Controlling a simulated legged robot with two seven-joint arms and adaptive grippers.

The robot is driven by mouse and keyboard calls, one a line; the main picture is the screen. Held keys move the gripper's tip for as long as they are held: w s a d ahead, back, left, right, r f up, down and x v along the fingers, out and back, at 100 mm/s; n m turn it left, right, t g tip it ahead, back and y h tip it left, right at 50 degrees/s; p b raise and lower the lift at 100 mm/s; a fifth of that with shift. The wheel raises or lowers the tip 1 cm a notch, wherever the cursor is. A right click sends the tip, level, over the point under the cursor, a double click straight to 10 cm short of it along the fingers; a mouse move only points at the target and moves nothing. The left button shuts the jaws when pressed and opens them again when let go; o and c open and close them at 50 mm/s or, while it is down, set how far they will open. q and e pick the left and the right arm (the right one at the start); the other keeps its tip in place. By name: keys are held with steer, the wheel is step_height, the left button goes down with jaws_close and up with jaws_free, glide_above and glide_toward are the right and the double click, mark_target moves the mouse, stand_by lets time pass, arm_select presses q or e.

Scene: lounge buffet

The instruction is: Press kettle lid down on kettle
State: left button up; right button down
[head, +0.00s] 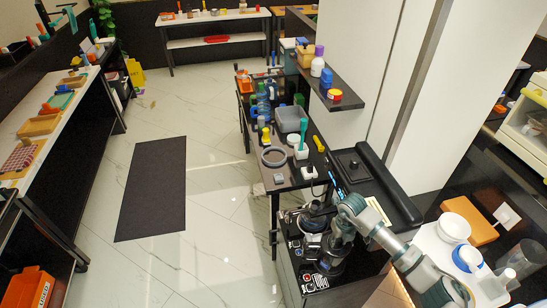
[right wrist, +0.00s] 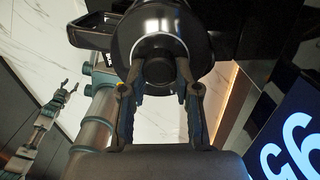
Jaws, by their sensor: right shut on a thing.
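In the right wrist view a dark, glossy kettle (right wrist: 165,20) fills the top middle, with a handle (right wrist: 88,32) out to the left. A round black knob (right wrist: 159,71), apparently the lid's, sits below a bright metal ring. My right gripper (right wrist: 158,88) has its fingers on both sides of this knob and is shut on it. In the head view my right gripper (head: 333,258) is low, over the dark counter, beside dark kettle-like shapes (head: 313,222). The lid's seating is hidden. My left gripper (right wrist: 69,87) shows small at the left of the wrist view, fingers apart and empty.
A black table (head: 283,182) with a grey ring, a grey bin and bottles stands behind. A dark shelf (head: 335,92) juts from the white pillar. A white counter with bowls (head: 453,228) is at right. The floor around the dark mat (head: 152,188) is clear.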

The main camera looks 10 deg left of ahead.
mark_target(339, 240)
arm_select(q)
steer(key=shift+a, duration=0.35)
steer(key=shift+d+f, duration=0.1)
arm_select(e)
steer(key=shift+d+f, duration=0.1)
steer(key=shift+f, duration=0.05)
arm_select(q)
steer(key=shift+f, duration=0.15)
arm_select(e)
steer(key=shift+f, duration=0.2)
steer(key=c, duration=0.7)
jaws_free()
steer(key=shift+c, duration=0.2)
steer(key=c, duration=0.3)
steer(key=shift+r, duration=0.1)
steer(key=shift+r+p, duration=2)
steer(key=shift+r, duration=1.5)
arm_select(q)
steer(key=r, duration=0.4)
steer(key=shift+w+r, duration=0.2)
steer(key=shift+w, duration=0.05)
